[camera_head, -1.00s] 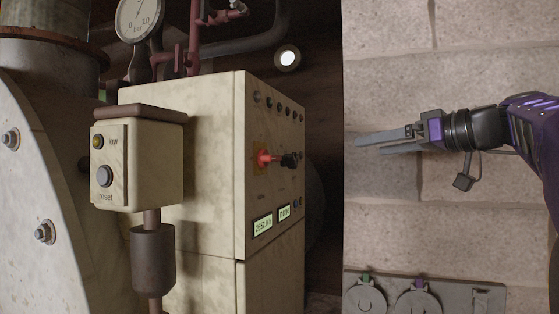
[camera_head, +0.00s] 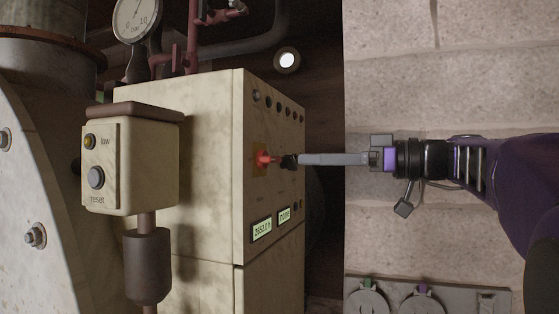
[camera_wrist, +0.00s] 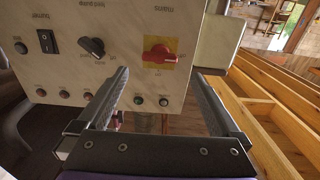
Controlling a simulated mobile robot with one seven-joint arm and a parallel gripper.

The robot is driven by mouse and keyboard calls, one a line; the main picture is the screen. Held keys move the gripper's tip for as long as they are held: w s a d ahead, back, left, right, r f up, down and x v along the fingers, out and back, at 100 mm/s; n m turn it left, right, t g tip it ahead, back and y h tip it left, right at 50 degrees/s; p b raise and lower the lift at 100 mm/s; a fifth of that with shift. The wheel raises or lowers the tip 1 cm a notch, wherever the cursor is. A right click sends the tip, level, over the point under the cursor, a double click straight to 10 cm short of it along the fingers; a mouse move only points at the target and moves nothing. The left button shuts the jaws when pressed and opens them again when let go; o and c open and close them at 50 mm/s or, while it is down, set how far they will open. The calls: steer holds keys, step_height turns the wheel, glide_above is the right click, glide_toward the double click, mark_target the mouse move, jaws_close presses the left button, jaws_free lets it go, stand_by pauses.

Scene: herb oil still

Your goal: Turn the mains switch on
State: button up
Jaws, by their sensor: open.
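The mains switch is a red rotary handle on a yellow plate. It shows at the upper middle of the wrist view (camera_wrist: 160,52), with the label "mains" above it, and on the panel's side face in the head view (camera_head: 264,158). Its handle lies roughly level across the plate in the wrist view. My gripper (camera_head: 302,160) points at the panel from the right, its tips close to the black knob in the head view. In the wrist view my gripper (camera_wrist: 164,74) is open and empty, its fingers either side of the red handle's line. I cannot tell the remaining gap.
A black feed pump knob (camera_wrist: 92,46) and a black burner rocker (camera_wrist: 47,39) sit left of the switch in the wrist view. Small buttons line the panel's lower edge. A wooden slatted structure (camera_wrist: 265,115) lies right. A low/reset box (camera_head: 130,165) stands in front of the cabinet.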

mark_target(277, 159)
steer(key=x, duration=0.8)
steer(key=shift+c, duration=0.3)
steer(key=c, duration=1.2)
